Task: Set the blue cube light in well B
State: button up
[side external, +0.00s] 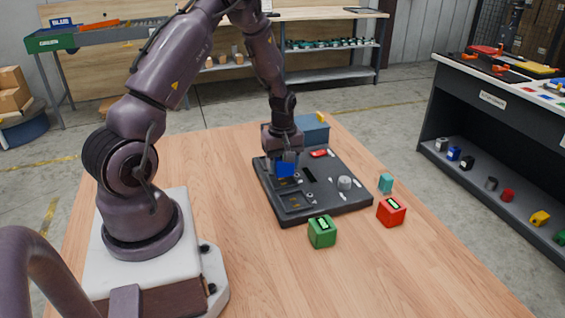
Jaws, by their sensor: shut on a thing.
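The blue cube light (286,169) is held in my gripper (285,157), which points down over the dark board. The gripper is shut on the cube. The cube is over the left part of the dark board (335,206), near its recessed wells. One square well (296,201) shows nearer the camera, below the cube in the picture. Well letters are too small to read, so I cannot tell which is well B. I cannot tell whether the cube is above the board or touching it.
A green cube (322,231) and a red cube (391,211) stand on the wooden table (200,150) in front and right of the board. A small teal block (386,183) stands right of it. A grey knob (344,183) rises from the board. A blue box (313,129) is behind.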

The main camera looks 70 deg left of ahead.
jog(key=shift+f, duration=0.6)
dwell(0.6)
jog(key=shift+f, duration=0.65)
jog(key=o, duration=1.5)
jog(key=shift+c, duration=0.2)
jog(key=shift+r, duration=4.45)
